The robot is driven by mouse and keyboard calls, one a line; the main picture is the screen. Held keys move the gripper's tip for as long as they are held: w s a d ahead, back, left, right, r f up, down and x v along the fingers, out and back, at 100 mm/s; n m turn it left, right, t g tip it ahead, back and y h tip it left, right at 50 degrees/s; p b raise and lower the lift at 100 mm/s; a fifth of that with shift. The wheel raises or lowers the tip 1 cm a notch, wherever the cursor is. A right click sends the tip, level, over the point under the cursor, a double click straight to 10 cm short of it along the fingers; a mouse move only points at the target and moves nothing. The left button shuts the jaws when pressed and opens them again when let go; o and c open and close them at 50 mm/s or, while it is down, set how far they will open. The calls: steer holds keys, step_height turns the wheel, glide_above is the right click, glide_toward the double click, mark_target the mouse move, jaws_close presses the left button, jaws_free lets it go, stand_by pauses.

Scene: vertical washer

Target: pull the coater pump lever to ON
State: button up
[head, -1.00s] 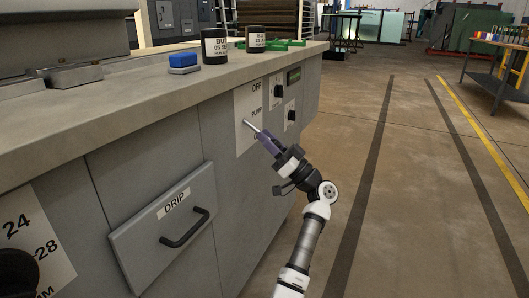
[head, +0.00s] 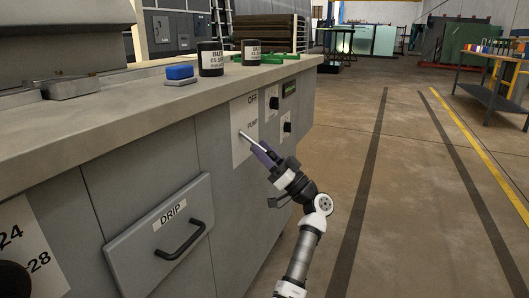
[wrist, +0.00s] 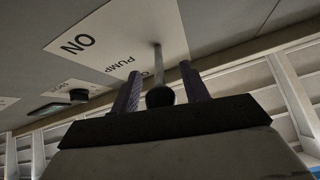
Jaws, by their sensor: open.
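The coater pump lever (head: 246,136) is a thin metal rod standing out from a white plate (head: 240,112) on the grey cabinet front. The plate reads OFF at the top and PUMP in the middle; its lower part is hidden behind my gripper in the head view. In the wrist view the rod (wrist: 157,60) ends in a dark ball knob (wrist: 160,97). The plate's ON marking (wrist: 78,44) shows there. My gripper (wrist: 160,88) is open, with one purple finger on each side of the knob. I cannot tell whether either finger touches it.
A second plate with dark knobs (head: 286,127) is beside the pump plate. The DRIP drawer (head: 150,241) with its black handle is at lower left. Dark cans (head: 210,61) and a blue block (head: 179,72) stand on the counter. The floor (head: 340,150) to the right is clear.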

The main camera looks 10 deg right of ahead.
steer(key=s+d+f+p, duration=0.2)
steer(key=s+d+f, duration=0.1)
steer(key=s+d, duration=0.6)
steer(key=d, duration=0.4)
steer(key=shift+s, duration=0.15)
